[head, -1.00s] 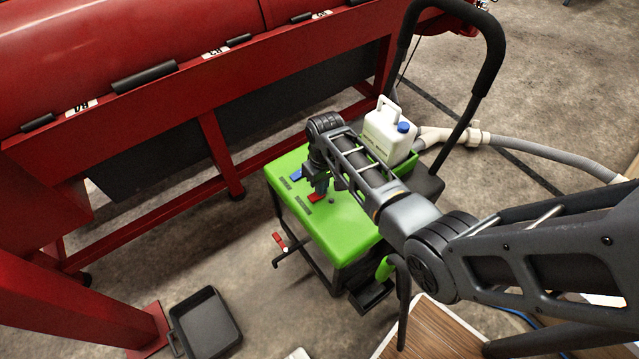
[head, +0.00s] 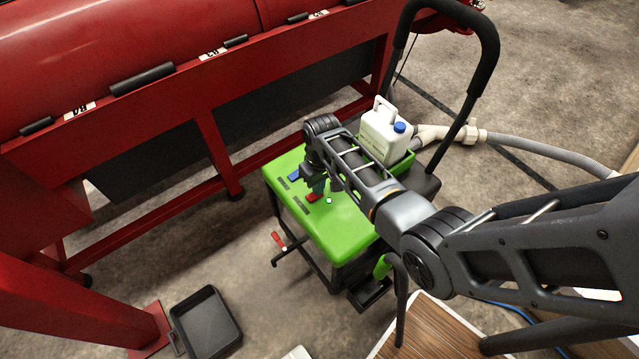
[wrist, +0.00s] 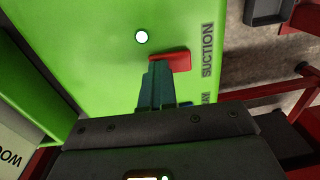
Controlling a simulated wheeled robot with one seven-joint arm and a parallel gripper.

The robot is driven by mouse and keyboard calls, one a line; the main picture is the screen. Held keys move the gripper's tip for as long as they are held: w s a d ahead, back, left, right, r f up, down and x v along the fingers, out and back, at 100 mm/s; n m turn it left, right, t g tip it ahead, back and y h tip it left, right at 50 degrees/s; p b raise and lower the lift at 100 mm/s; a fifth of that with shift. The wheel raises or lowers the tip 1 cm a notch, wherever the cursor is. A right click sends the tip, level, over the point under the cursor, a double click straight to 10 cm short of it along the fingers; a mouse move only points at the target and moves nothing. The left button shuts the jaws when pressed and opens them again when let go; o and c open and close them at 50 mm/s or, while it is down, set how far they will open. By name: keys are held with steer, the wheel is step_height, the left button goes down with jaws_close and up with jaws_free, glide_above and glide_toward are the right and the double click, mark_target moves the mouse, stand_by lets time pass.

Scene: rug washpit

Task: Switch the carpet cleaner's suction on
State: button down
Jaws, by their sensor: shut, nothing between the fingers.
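The carpet cleaner (head: 345,231) has a bright green top and stands on the floor in front of the red machine. A red switch (head: 312,197) sits on its top; in the wrist view the red switch (wrist: 172,56) lies beside the word SUCTION. A small round lamp (head: 328,201) near it glows white-green, also in the wrist view (wrist: 141,37). A blue switch (head: 294,176) is farther back. My gripper (head: 319,189) points down, shut and empty, its tips at the red switch; the wrist view shows the tips (wrist: 155,66) against or just over its edge.
A white canister (head: 382,137) with a blue cap stands at the cleaner's back right, near a black push handle (head: 487,65). A grey hose (head: 545,150) runs right. The red machine (head: 150,60) fills the back left. A black tray (head: 206,322) lies on the floor.

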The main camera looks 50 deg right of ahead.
steer(key=shift+a+f+p, duration=0.1)
steer(key=shift+a+p, duration=0.35)
steer(key=shift+a, duration=0.3)
steer(key=d+r+p, duration=0.3)
steer(key=r+p, duration=0.1)
steer(key=r, duration=1)
steer(key=shift+s+d, duration=0.2)
